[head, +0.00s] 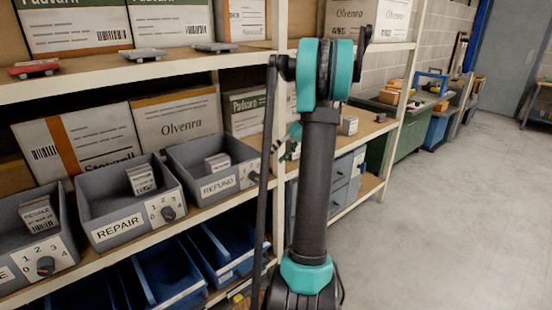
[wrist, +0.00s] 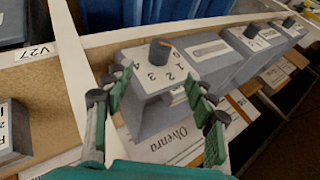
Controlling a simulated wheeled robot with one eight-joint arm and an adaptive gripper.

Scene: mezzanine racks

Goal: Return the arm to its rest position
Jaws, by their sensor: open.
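My arm (head: 318,185) stands upright in front of the rack in the head view, bent at a teal joint near the top. My gripper (wrist: 157,84) shows in the wrist view with its two green fingers spread apart and nothing held between them. Beyond the fingers is a grey bin (wrist: 150,118) with a black dial knob and a number plate. In the head view the gripper (head: 290,143) is mostly hidden behind the arm, beside the right end of the REFUND bin (head: 205,185).
The REPAIR bin (head: 112,215) and another grey bin (head: 28,265) stand left on the same shelf. Blue bins (head: 165,275) lie below, boxes (head: 175,122) behind. A white rack post (head: 277,130) stands close to the arm. The floor (head: 450,220) at right is clear.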

